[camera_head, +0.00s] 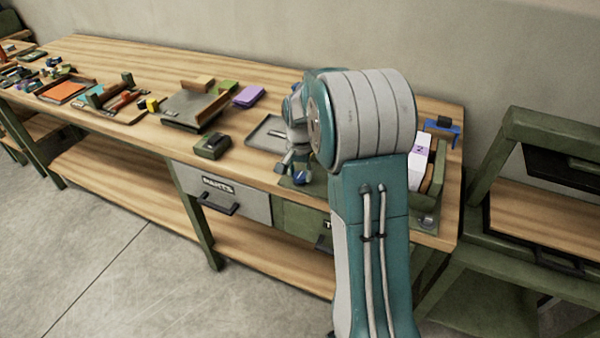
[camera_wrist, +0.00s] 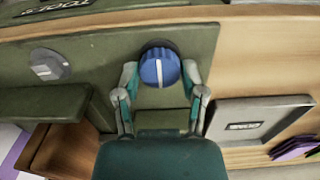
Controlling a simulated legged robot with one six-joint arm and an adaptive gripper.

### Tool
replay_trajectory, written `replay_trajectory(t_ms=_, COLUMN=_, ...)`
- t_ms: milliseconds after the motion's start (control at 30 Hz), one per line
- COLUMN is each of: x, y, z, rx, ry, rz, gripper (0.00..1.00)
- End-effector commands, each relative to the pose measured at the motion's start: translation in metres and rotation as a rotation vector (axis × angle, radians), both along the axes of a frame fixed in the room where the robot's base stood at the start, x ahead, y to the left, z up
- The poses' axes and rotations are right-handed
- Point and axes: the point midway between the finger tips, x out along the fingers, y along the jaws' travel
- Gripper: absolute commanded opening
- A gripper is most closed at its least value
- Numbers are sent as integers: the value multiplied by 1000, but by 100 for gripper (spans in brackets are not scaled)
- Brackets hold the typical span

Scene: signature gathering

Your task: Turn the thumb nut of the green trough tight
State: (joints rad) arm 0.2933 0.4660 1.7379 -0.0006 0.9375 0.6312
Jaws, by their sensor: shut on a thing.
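The green trough (camera_wrist: 100,45) fills the middle and left of the wrist view; my arm hides most of it in the head view. Its thumb nut is a blue round knob (camera_wrist: 160,69) with a white line on its face. The line runs nearly straight up and down in the wrist view. My gripper (camera_wrist: 161,76) has one finger on each side of the blue knob and is shut on it. In the head view my gripper (camera_head: 298,176) is low over the bench front, beside a bit of blue.
A grey knob (camera_wrist: 47,65) with a pale line sits left on the green surface. A grey tray (camera_wrist: 262,108) lies to the right, with purple pieces (camera_wrist: 292,147) beyond it. A dark green box (camera_head: 212,146) stands left of my gripper, and white cards (camera_head: 419,155) stand right of my arm.

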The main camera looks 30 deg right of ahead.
Motion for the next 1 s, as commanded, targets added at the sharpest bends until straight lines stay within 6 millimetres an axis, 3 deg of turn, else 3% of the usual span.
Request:
replay_trajectory(t_ms=67, x=1, y=1, z=-1, rx=1, ry=-2, rz=-1, gripper=6)
replay_trajectory(t_ms=100, x=1, y=1, z=-1, rx=1, ry=-2, rz=0, gripper=62)
replay_trajectory(t_ms=167, x=1, y=1, z=-1, rx=1, ry=-2, rz=0, gripper=88)
replay_trajectory(t_ms=633, x=0, y=0, z=4, rx=0, ry=-2, rz=1, gripper=88)
replay_trajectory(t_ms=767, x=1, y=0, z=22, rx=-1, ry=-4, rz=1, gripper=88)
replay_trajectory(t_ms=1000, x=2, y=0, z=73, rx=-1, ry=-5, rz=1, gripper=88)
